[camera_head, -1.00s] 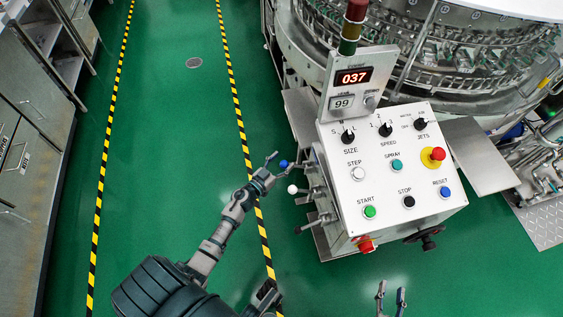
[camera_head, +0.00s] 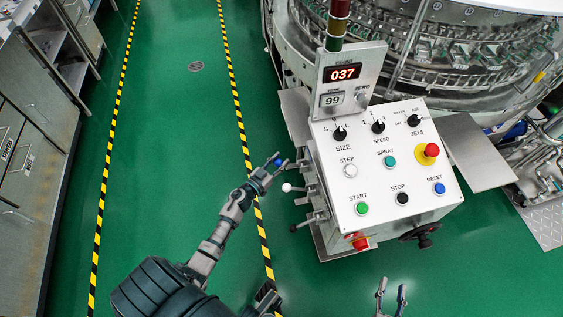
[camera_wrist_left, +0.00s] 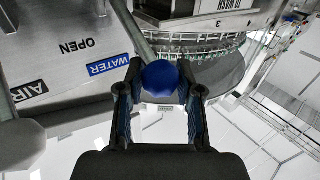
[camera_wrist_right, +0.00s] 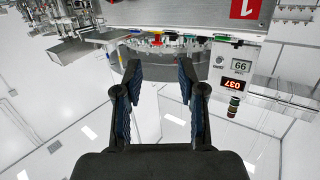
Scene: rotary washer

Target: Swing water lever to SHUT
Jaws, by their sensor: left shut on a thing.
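The water lever has a blue ball knob (camera_wrist_left: 160,78) on a metal rod, beside the blue WATER label (camera_wrist_left: 108,65) and the word OPEN on the panel's side in the left wrist view. The knob also shows in the head view (camera_head: 278,162), left of the control panel (camera_head: 385,165). My left gripper (camera_head: 276,163) is shut on the blue knob, with one finger on each side of it. My right gripper (camera_head: 392,290) is open and empty near the bottom edge of the head view, below the panel and apart from it.
A white-knobbed lever (camera_head: 287,187) and a darker-knobbed lever (camera_head: 294,228) stick out just below the blue one. A red emergency button (camera_head: 431,150) and several dials cover the panel. A black handwheel (camera_head: 424,236) hangs at its lower edge. Green floor lies open to the left.

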